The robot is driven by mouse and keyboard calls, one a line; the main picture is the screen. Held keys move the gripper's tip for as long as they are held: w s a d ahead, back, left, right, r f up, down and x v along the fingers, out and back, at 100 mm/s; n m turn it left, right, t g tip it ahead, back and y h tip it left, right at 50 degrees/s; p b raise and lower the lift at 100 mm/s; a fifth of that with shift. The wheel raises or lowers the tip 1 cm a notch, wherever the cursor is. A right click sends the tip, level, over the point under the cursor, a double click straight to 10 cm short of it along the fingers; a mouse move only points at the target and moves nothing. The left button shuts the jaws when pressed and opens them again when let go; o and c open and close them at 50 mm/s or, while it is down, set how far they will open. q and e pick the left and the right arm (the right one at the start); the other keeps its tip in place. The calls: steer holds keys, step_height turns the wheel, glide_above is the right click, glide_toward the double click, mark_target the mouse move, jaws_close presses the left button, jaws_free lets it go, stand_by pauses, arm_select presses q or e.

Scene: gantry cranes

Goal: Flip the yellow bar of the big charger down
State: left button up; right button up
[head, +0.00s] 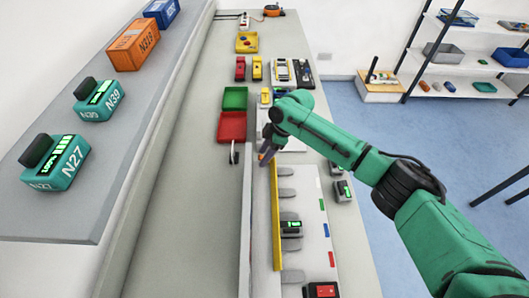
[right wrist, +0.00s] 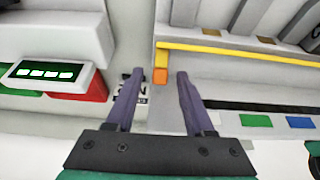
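The big charger (head: 313,225) is a pale block with several grey slots on the right-hand bench. Its yellow bar (head: 276,215) runs along the charger's left edge; the bar also crosses the right wrist view (right wrist: 235,51). An orange piece (right wrist: 160,76) sits at the bar's near end in that view. My right gripper (head: 265,157) is at the bar's far end in the head view. In the right wrist view its two dark fingers (right wrist: 158,74) are apart, with the orange piece between their tips in the picture. I cannot tell whether they touch it. My left gripper is out of view.
A green battery (head: 291,229) stands in a charger slot, and another device (head: 342,191) lies right of it. A red bin (head: 232,128) and a green bin (head: 234,98) stand beyond. Labelled battery packs (head: 55,162) line the left shelf. The grey strip (head: 190,170) between is clear.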

jaws_close()
steer(key=shift+d+y, duration=0.15)
steer(key=shift+y, duration=0.25)
steer(key=shift+d+y+b, duration=0.35)
steer(key=shift+y+b, duration=0.55)
steer(key=d+y+b, duration=0.1)
steer(key=y+b, duration=0.1)
steer(key=b, duration=0.3)
steer(key=d+y+b, duration=0.1)
steer(key=y+b, duration=0.2)
steer(key=b, duration=0.2)
steer(key=d+y+b, duration=0.1)
steer(key=y+b, duration=0.2)
steer(key=b, duration=0.2)
steer(key=shift+d+f, duration=0.15)
steer(key=shift+f, duration=0.1)
steer(key=shift+d+r+y+b, duration=0.15)
steer(key=shift+y+b, duration=0.15)
steer(key=shift+b, duration=0.3)
steer(key=shift+r, duration=0.1)
steer(key=shift+o, duration=0.9)
jaws_free()
